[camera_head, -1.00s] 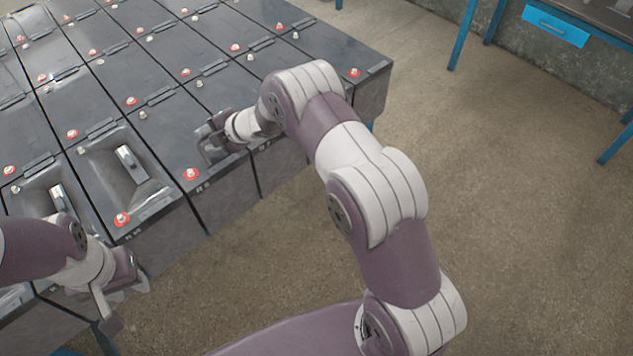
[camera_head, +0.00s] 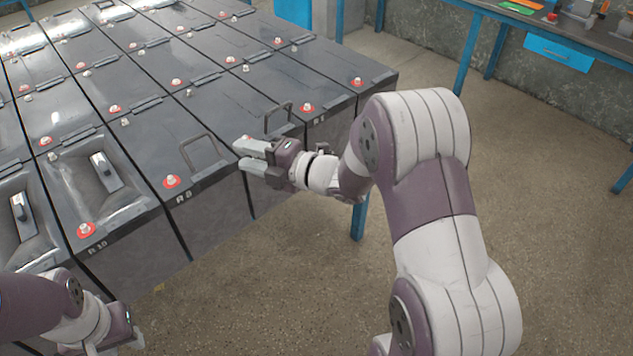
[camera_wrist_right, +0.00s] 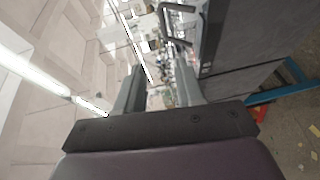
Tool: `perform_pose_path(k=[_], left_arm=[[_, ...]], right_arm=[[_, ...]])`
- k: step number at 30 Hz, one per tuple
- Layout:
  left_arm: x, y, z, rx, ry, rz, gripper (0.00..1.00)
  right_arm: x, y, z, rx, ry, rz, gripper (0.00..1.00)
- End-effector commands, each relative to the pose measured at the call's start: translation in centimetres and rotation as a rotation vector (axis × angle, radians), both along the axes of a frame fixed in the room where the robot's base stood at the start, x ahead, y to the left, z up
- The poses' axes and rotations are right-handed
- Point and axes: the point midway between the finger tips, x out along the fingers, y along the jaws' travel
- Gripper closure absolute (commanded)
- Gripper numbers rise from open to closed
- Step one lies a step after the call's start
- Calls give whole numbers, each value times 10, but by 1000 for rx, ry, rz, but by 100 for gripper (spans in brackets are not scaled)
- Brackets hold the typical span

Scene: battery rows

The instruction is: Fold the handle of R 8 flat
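A raised handle (camera_wrist_right: 178,10) shows at the top of that view; I cannot tell which. My left gripper (camera_head: 130,342) is low at the bottom left, partly cut off.
The battery R 10 (camera_head: 115,235), to the left, has a recessed top. Several more batteries stand close behind. A workbench (camera_head: 590,45) is at the back right. The floor in front is clear.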

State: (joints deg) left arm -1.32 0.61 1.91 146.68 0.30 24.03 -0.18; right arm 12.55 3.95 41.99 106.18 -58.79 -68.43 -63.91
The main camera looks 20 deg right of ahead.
Motion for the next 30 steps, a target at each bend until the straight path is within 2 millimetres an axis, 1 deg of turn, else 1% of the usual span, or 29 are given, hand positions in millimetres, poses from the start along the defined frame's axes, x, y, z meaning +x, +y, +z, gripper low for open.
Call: perform_pose_path(k=[1,3,5,7,8,11,13,15,21,25,30], left_arm=[[-1,0,23,0,2,0,63],[0,0,42,0,-1,0,63],[0,0,56,0,-1,0,63],[0,0,71,0,-1,0,63],[0,0,74,0,-1,0,63],[0,0,92,0,0,0,63],[0,0,105,0,0,0,63],[0,0,109,0,0,0,63],[0,0,126,0,0,0,63],[0,0,130,0,0,0,63],[0,0,131,0,0,0,63]], right_arm=[[4,-8,19,18,90,-81,63],[8,-22,26,66,259,-234,63],[5,-35,28,116,397,-367,63],[-5,-49,31,189,553,-522,63],[-10,-54,30,216,605,-577,63],[-33,-67,32,312,784,-765,63],[-54,-74,34,385,907,-899,63],[-70,-77,31,435,985,-988,63],[-112,-79,35,551,1167,-1198,63],[-129,-78,36,591,1233,-1276,63],[-136,-78,35,609,1259,-1308,63]])
